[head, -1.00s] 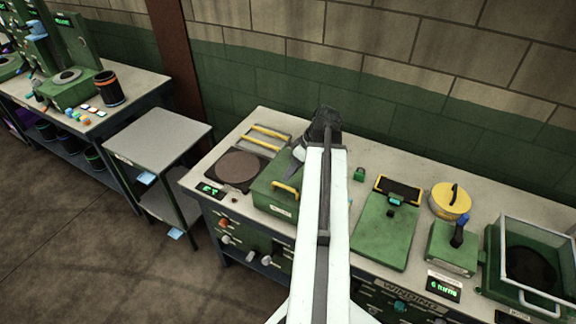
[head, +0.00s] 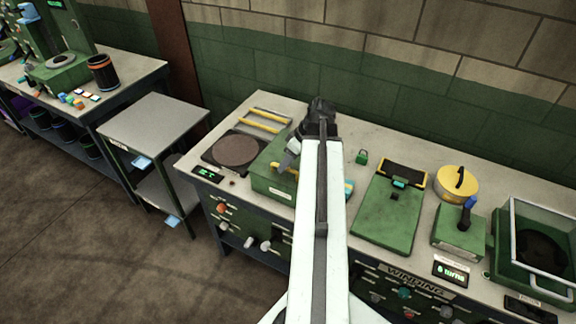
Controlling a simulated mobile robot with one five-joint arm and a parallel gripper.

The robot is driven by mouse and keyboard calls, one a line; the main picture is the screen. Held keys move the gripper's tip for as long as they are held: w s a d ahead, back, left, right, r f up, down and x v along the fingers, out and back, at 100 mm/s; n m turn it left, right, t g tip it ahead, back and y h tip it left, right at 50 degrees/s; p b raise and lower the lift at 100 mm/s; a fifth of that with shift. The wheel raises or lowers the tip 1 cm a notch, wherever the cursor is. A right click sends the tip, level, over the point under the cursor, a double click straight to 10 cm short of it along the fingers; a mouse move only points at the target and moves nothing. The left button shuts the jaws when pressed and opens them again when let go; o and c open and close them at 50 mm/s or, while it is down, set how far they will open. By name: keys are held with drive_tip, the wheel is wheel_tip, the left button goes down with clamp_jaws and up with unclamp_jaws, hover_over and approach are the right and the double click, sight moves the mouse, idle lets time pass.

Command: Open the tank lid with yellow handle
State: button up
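The tank is a green box (head: 269,184) on the workbench, left of my arm. Its yellow handle (head: 277,167) shows only in part, on the lid's top. The lid looks shut. My arm hides the tank's right side.
A round brown plate (head: 236,150) and a rack with yellow bars (head: 264,120) are left of and behind the tank. Right of my arm are a green panel (head: 388,214), a yellow round lid (head: 458,184) and a glass-lidded box (head: 536,244). A small trolley (head: 152,128) stands left.

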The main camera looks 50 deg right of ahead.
clamp_jaws()
idle(1.3)
